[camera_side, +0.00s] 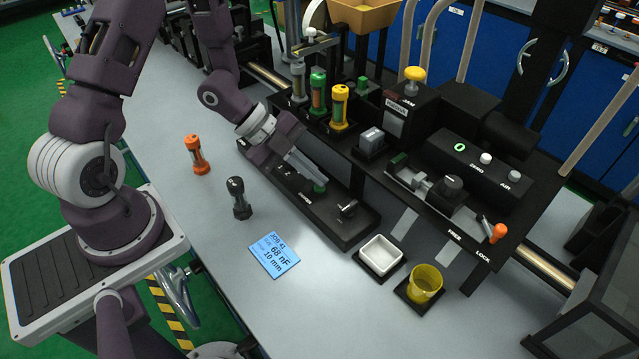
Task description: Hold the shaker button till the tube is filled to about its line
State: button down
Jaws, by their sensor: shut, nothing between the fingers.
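My gripper (318,179) is shut and empty, pointing down over a long black base unit (345,235) with a white label. Its fingertips are at a small green button (320,188) on that unit; I cannot tell whether they press it or only hover close. The rear part of the unit is hidden behind my wrist and fingers. No tube being filled, fill level or line can be made out. Several capped tubes show: a grey one (298,82), a green one (318,92) and a yellow one (339,106) stand upright in the raised black rack.
An orange-capped tube (196,154) and a black one (238,197) stand on the table. A blue card (273,254) reads 68 nF, 10 mm. A white tray (381,256) and yellow cup (424,284) stand at front right. A black panel (470,165) reads 0.

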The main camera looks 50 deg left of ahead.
aim_at(315, 186)
jog(key=shift+r, duration=0.85)
jog(key=shift+r, duration=0.1)
jog(key=shift+r, duration=2.4)
